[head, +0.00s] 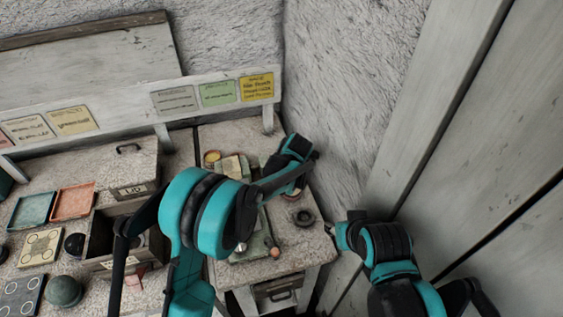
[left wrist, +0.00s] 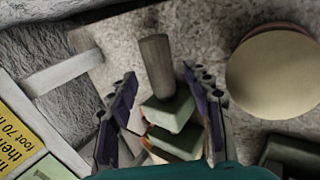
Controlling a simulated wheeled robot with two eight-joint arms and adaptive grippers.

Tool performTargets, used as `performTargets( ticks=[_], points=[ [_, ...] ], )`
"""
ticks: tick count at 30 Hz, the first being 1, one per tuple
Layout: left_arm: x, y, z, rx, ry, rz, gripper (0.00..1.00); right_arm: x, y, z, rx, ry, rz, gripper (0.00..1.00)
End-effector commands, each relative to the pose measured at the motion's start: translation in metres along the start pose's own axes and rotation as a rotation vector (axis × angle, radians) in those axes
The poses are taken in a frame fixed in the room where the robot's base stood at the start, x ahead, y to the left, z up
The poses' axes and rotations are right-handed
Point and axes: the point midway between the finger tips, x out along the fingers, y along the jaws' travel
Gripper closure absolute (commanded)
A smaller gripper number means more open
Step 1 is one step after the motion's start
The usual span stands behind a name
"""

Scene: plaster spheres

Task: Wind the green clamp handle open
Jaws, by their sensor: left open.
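My left gripper (left wrist: 160,76) is open in the left wrist view, its two dark fingers apart. Between them show a grey-brown upright rod (left wrist: 156,66) and a green block with pale edges (left wrist: 170,110); I cannot tell whether either belongs to the clamp handle. Neither finger visibly grips them. In the head view my left arm reaches over the right-hand bench, hiding part of the items there. A green metal piece (head: 258,243) shows beneath it, perhaps the clamp's body. My right gripper (head: 345,232) is right of the bench, apart from it; its finger state is unclear.
A cream disc (left wrist: 276,70) lies beside the fingers in the left wrist view. A dark round piece (head: 304,217) sits near the bench's right edge. A drawer box (head: 120,238) and coloured trays (head: 73,201) stand left. The plaster wall (head: 340,90) closes the back right.

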Motion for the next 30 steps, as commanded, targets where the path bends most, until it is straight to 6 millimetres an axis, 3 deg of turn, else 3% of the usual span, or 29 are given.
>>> performTargets(
  ticks=[6, 13, 19, 30],
  points=[
    [-0.05, -0.001, 0.0, 0.002, 0.0, 0.0, 0.5, 0.0, 0.0, 0.0, 0.0, 0.0, 0.0, 0.6],
    [-0.086, -0.001, 0.0, 0.0, 0.0, 0.0, 0.5, 0.0, 0.0, 0.0, 0.0, 0.0, 0.0, 0.6],
    [-0.096, -0.001, 0.0, 0.0, 0.0, 0.0, 0.5, 0.0, 0.0, 0.0, 0.0, 0.0, 0.0, 0.6],
    [-0.092, 0.004, 0.0, -0.005, 0.009, -0.022, 0.5, -0.002, 0.0, -0.002, 0.0, 0.0, 0.0, 0.6]
  ],
)
